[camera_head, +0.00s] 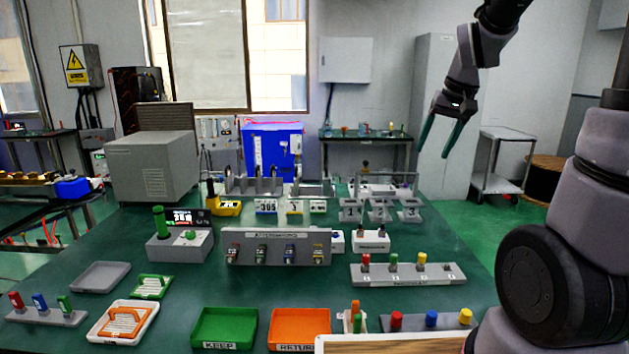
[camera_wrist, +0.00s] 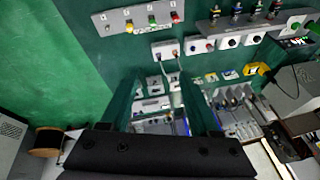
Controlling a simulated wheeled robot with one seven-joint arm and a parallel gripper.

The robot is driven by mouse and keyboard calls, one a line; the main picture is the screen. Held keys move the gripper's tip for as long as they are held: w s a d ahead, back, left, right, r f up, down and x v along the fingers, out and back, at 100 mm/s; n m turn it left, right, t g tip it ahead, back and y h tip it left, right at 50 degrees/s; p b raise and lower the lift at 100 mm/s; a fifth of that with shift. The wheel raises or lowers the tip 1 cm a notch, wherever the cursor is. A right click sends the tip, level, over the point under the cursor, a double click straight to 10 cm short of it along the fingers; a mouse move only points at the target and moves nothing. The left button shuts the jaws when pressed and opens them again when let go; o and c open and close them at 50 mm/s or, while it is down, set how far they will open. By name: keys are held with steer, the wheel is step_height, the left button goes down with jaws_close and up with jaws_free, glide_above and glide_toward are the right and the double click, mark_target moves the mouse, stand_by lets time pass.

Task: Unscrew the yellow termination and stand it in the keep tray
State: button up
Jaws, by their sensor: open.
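One yellow-capped piece (camera_head: 421,257) stands on the grey rack at the right (camera_head: 408,279), beside a red and a green one. Another yellow cap (camera_head: 465,317) sits on the front-right block beside a red and a blue one. I cannot tell from the labels which is the termination. The green keep tray (camera_head: 223,339), marked KEEP, lies empty at the front. My gripper (camera_head: 435,153) is open and empty, high above the far right of the bench. Its fingers also show in the wrist view (camera_wrist: 160,80).
An orange return tray (camera_head: 300,326) lies right of the keep tray. A grey attenuator panel (camera_head: 277,247) stands mid-bench, with a box with a green knob (camera_head: 180,245) to its left. Numbered stands (camera_head: 380,210) and metal frames fill the back. Bare green bench lies between the rows.

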steer(key=w+d+f+n+g, duration=0.1)
steer(key=w+f, duration=0.3)
steer(key=f, duration=0.3)
steer(key=w+d+f+g, duration=0.1)
steer(key=w+d+f, duration=0.1)
steer(key=w+f, duration=0.3)
steer(key=n+g+h, duration=0.1)
steer(key=n+g, duration=0.1)
glide_above(423, 254)
step_height(423, 254, down, 18)
steer(key=shift+a+r, duration=0.15)
steer(key=shift+r, duration=0.1)
steer(key=shift+f, duration=0.2)
steer(key=shift+f, duration=0.15)
steer(key=shift+f, duration=4.35)
jaws_close()
